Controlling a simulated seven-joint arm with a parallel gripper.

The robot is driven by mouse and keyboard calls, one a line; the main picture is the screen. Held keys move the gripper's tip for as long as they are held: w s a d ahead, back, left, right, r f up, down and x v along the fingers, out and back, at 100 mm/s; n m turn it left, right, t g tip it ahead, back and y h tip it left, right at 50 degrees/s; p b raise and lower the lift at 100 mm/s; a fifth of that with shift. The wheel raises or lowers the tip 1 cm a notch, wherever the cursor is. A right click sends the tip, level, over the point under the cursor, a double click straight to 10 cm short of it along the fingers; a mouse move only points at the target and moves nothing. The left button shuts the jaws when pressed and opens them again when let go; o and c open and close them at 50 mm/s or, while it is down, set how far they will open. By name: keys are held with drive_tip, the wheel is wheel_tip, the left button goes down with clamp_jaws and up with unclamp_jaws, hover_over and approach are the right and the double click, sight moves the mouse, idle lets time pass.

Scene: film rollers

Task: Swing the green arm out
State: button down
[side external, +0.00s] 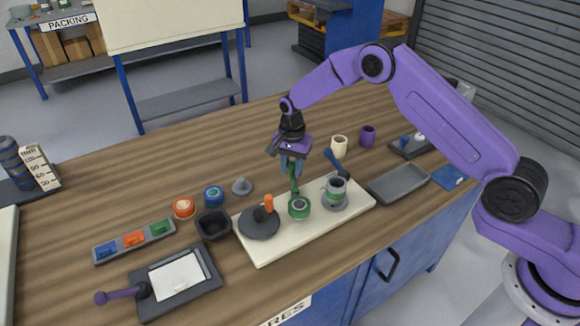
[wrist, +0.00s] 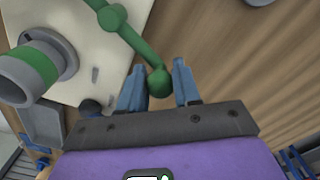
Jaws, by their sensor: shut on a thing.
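The green arm (side external: 294,184) stands out from its round green pivot (side external: 299,208) on the cream board (side external: 265,252) and points toward the back of the bench. My gripper (side external: 292,162) is over the far end of this arm. In the wrist view, the green arm (wrist: 126,34) ends in a round knob (wrist: 160,83) between the two blue fingers of my gripper (wrist: 159,68), which is shut on it. The knob lies just past the board's edge in that view. A grey roller with a green band (side external: 335,194) stands right of the pivot.
A dark disc with an orange peg (side external: 259,222) sits left of the pivot. A blue-handled part (side external: 336,162) lies close to the right of my gripper. A cream cup (side external: 339,146), a purple cup (side external: 367,136) and a grey tray (side external: 398,183) stand farther right. The bench behind is clear.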

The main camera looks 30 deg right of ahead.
drive_tip(key=shift+a, duration=0.3)
idle(0.4)
drive_tip(key=c, duration=0.9)
unclamp_jaws()
drive_tip(key=shift+o, duration=0.3)
drive_tip(key=shift+d, duration=0.1)
drive_tip(key=shift+d+r, duration=0.1)
wheel_tip(320, 180, up, 17)
drive_tip(key=shift+r, duration=0.15)
drive_tip(key=shift+s, duration=0.1)
